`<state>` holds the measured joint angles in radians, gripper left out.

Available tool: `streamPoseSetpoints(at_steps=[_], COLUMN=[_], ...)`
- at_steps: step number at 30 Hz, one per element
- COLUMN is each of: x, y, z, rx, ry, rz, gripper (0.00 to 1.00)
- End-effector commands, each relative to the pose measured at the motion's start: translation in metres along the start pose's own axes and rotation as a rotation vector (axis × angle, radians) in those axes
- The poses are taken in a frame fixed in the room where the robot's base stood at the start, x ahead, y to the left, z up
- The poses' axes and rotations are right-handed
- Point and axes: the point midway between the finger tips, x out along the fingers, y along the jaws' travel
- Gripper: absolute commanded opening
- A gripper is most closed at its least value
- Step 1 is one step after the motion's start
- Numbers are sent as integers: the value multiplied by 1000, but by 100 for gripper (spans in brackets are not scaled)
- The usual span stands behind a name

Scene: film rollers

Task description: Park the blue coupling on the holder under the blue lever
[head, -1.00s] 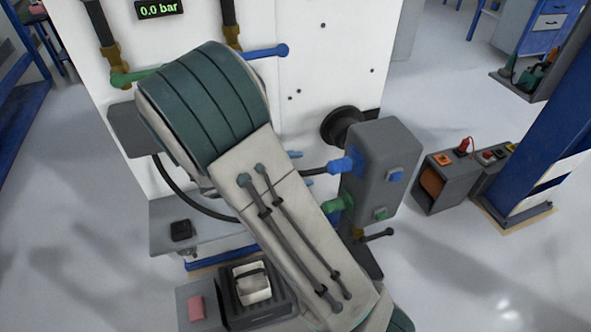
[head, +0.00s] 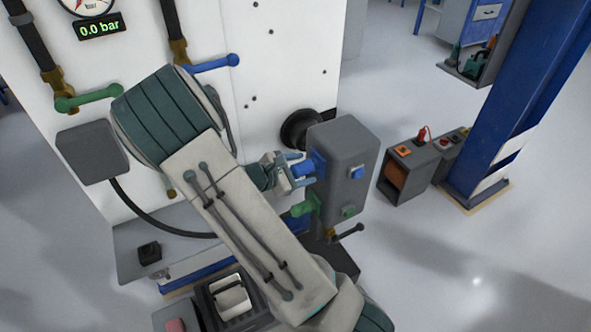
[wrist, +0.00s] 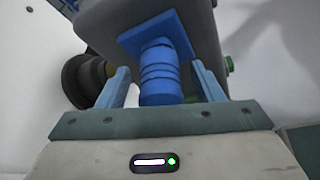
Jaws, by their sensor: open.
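The blue coupling (head: 304,169) sits on the left face of a grey box (head: 342,165), on a blue square plate. In the wrist view the ribbed blue coupling (wrist: 160,78) stands between my fingers, with a gap visible on both sides. My gripper (head: 300,168) is open, with one light-blue finger on either side of the coupling; it also shows in the wrist view (wrist: 160,74). The blue lever (head: 214,64) is on the white panel, pointing right from a dark pipe. The area under it is largely hidden by my arm, and I cannot make out the holder.
A green coupling (head: 305,208) is just below the blue one on the grey box. A green lever (head: 88,99) is at the panel's left. A black hose (head: 150,223) loops behind my arm. A gauge display (head: 99,26) reads 0.0 bar.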

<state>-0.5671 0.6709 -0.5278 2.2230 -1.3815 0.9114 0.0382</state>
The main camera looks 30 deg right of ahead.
Motion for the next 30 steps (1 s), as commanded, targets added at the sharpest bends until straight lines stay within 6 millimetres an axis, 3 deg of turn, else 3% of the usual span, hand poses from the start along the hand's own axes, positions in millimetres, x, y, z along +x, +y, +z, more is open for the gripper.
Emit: streamPoseSetpoints(at_steps=[5, 10, 11, 30], x=[0, 0, 0, -14], y=[0, 0, 0, 1], z=[0, 0, 0, -5], rx=[0, 0, 0, 0], ry=[0, -1, -1, -1], rz=[0, 0, 0, 2], gripper=[58, 11, 8, 8])
